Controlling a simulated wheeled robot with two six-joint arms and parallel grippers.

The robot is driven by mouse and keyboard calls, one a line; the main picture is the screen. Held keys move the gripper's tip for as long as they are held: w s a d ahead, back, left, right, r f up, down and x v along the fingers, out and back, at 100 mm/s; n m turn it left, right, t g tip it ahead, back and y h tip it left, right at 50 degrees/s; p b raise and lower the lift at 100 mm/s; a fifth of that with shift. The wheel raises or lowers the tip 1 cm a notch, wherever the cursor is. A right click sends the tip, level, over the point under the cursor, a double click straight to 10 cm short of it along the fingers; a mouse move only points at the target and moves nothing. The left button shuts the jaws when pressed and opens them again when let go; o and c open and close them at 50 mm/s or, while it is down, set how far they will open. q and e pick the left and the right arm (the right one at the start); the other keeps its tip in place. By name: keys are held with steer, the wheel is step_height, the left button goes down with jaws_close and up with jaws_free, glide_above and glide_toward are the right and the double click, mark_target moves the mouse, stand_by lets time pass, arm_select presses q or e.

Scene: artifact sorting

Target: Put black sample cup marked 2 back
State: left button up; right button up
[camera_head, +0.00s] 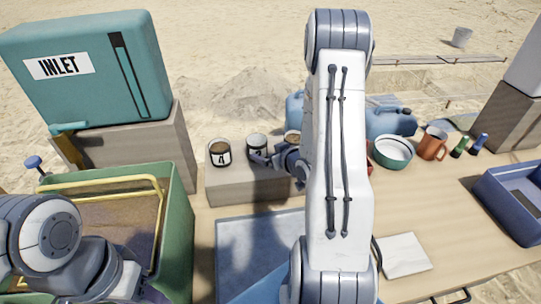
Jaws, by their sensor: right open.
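The black sample cup (257,141) with a white label stands upright in the middle of a short row on a stone block (260,184). Its mark looks like a 2, partly covered by my right gripper. The cup marked 4 (220,153) stands left of it, and a third cup (292,137) with brown contents stands to the right, partly hidden by my arm. My right gripper (262,158) is open at the front of the middle cup; whether it touches the cup is unclear. My left arm shows at the lower left, its fingers out of view.
A green bin (180,235) with a yellow frame stands at left, below the teal INLET box (90,70). A blue-grey mat (240,250) lies before the block. A teal bowl (392,151), orange mug (432,144), white cloth (404,255) and blue tray (500,212) lie right.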

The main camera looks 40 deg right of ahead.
steer(key=shift+v, duration=1.5)
steer(key=s+a+r+n+g+y, duration=0.1)
steer(key=a+r+n+g, duration=0.15)
steer(key=a, duration=0.65)
steer(key=s+a+r+n+g, duration=0.1)
steer(key=a+r+n+g, duration=0.15)
steer(key=a, duration=0.65)
steer(key=s+a+r+n+g, duration=0.2)
steer(key=s+a+r+g, duration=0.15)
steer(key=s+a, duration=0.55)
steer(key=s+a+r+n+g, duration=0.15)
steer(key=s+a+g, duration=0.3)
steer(key=s, duration=0.85)
steer(key=shift+m+t+y, duration=0.25)
steer(key=shift+t+y, duration=0.15)
steer(key=r+p, duration=0.4)
steer(key=r, duration=0.1)
steer(key=shift+s+a+r+p, duration=0.15)
steer(key=shift+s+a+p, duration=0.05)
steer(key=shift+p, duration=0.1)
